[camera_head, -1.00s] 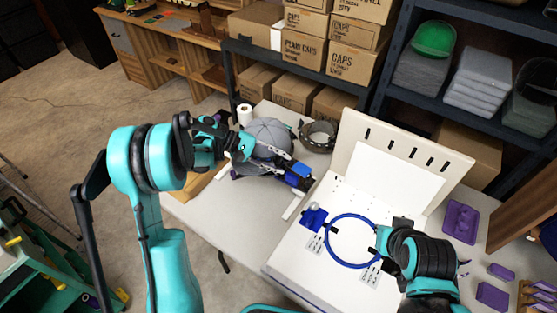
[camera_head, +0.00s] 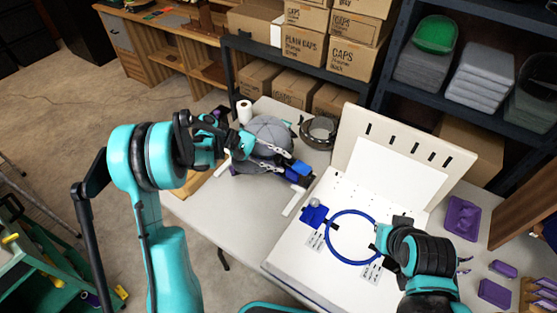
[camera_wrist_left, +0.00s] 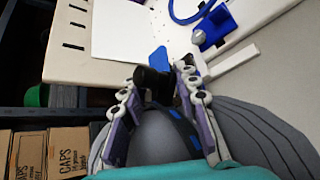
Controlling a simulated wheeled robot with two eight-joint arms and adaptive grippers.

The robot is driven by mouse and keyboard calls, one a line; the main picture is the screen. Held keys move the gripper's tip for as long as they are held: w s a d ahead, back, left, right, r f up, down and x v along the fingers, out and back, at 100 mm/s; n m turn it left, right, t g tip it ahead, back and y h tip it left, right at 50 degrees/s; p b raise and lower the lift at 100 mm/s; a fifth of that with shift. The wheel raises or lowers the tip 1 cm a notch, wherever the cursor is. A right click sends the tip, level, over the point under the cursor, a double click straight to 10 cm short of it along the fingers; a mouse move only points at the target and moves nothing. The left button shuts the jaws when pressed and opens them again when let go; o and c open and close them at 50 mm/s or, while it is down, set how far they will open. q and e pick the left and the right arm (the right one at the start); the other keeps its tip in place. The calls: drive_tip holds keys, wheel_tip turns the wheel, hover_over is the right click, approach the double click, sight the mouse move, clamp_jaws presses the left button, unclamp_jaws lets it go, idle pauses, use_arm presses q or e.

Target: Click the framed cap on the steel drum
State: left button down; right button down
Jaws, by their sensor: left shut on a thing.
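The grey framed cap (camera_head: 270,131) is over the far left of the white table, partly hidden by my left gripper. My left gripper (camera_head: 296,176) reaches across the cap. In the left wrist view its fingers (camera_wrist_left: 161,88) close around a black piece of the cap's frame (camera_wrist_left: 153,84), with the striped grey cap (camera_wrist_left: 255,137) below. The steel drum (camera_head: 319,132) appears as a dark metallic ring on the table, right of the cap and apart from it. My right gripper (camera_head: 381,240) is beside a blue hoop; its fingers are too hidden to judge.
The blue hoop (camera_head: 352,214) and blue clamp (camera_head: 315,214) lie on a white board with an upright slotted panel (camera_head: 438,145) behind. A white roll (camera_head: 244,111) stands left of the cap. Purple trays (camera_head: 462,218) are at right. Shelves and cap boxes stand behind. The table's front left is clear.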

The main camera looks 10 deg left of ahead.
use_arm(q)
drive_tip(key=shift+f, duration=0.15)
drive_tip(key=shift+f+b, duration=0.5)
drive_tip(key=shift+b, duration=0.1)
drive_tip(key=c, duration=1.1)
unclamp_jaws()
drive_tip(key=shift+o, duration=0.2)
